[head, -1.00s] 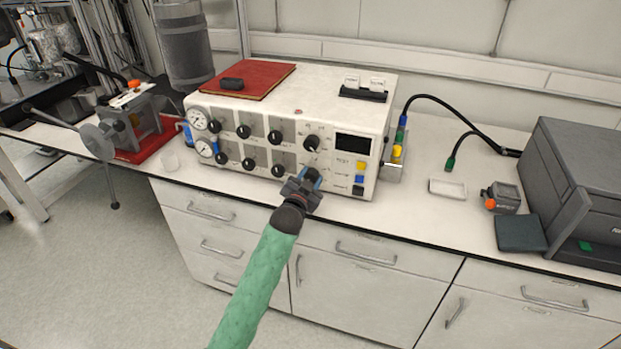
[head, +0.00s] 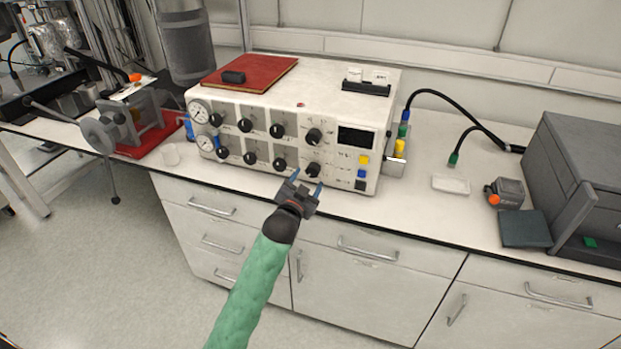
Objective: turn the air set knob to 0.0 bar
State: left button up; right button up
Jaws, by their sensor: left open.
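The white control box (head: 300,102) stands on the bench with two round gauges, rows of black knobs and a dark display (head: 356,138) on its front. A larger black knob (head: 314,136) sits left of the display, and another black knob (head: 313,169) is below it. I cannot read the labels, so I cannot tell which is the air set knob. My left gripper (head: 307,183) is open and empty, its blue-tipped fingers pointing at the lower part of the panel, just in front of and below the lower right knob. It appears apart from the knobs. My right gripper is not in view.
Yellow, blue and black buttons (head: 361,173) are right of the knobs. A red book (head: 250,75) lies on the box. A clamp stand on a red mat is at left. A dark grey device (head: 580,180) stands at right. The bench's front strip is narrow.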

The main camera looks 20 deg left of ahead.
pick_arm(q)
jog(key=shift+s+b, duration=0.3)
jog(key=shift+s, duration=1.25)
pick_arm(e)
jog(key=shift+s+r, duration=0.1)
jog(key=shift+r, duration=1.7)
pick_arm(q)
jog(key=shift+f, duration=0.1)
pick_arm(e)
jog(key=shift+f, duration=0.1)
